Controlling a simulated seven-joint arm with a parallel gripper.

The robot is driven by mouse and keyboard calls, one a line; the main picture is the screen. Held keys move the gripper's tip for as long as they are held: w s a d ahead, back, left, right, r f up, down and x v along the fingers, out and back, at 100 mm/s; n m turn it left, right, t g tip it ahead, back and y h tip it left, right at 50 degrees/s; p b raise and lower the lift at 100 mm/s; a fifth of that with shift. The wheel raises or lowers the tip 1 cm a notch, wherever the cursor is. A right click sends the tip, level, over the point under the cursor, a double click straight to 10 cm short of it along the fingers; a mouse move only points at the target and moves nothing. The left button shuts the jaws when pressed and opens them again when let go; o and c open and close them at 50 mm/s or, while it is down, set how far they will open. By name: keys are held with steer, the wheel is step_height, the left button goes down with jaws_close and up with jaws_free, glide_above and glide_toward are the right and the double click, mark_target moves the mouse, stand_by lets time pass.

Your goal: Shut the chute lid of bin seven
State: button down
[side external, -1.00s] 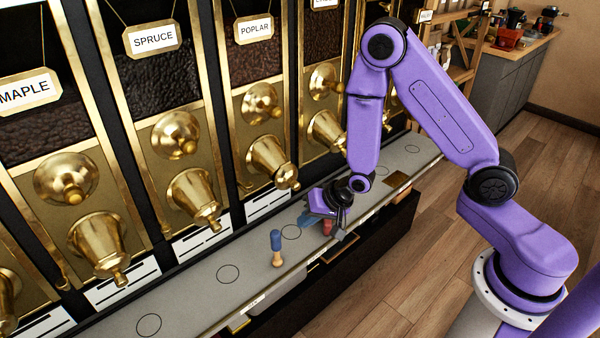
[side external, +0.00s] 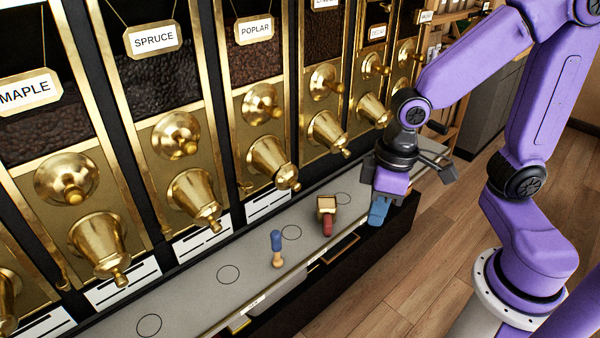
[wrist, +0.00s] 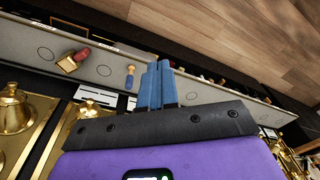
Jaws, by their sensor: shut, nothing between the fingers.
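A row of bins carries brass bell-shaped chutes (side external: 195,197), each with a round brass dome (side external: 177,136) above it. No number shows on the bins, so I cannot tell which is bin seven. Legible labels read maple, spruce and poplar; those farther right are small or cut off. My gripper (side external: 378,212) is shut and empty, its blue fingers pointing down near the shelf's front edge, right of the red-handled scoop. Its closed fingers also show in the wrist view (wrist: 157,84). My arm partly covers the far right bins.
A grey shelf (side external: 190,297) with printed circles runs below the chutes. On it are a blue-topped wooden peg (side external: 277,248) and a red-handled scoop (side external: 327,215). Wooden floor (side external: 450,240) lies in front, with a dark shelving face below the shelf.

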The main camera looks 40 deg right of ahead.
steer(key=r, duration=0.1)
steer(key=m+g+y, duration=0.2)
steer(key=m, duration=1.7)
glide_above(297, 182)
steer(key=s+a, duration=0.3)
steer(key=s, duration=0.1)
steer(key=f, duration=0.1)
steer(key=w+d+f+m+y, duration=0.1)
steer(key=w+d+f+m, duration=0.15)
steer(key=d, duration=0.25)
steer(key=w+d+f+m+y, duration=0.1)
steer(key=w+d+f+m, duration=0.15)
steer(key=d+m, duration=0.2)
steer(key=shift+n+t, duration=0.4)
steer(key=x, duration=1.3)
steer(key=shift+d, duration=0.2)
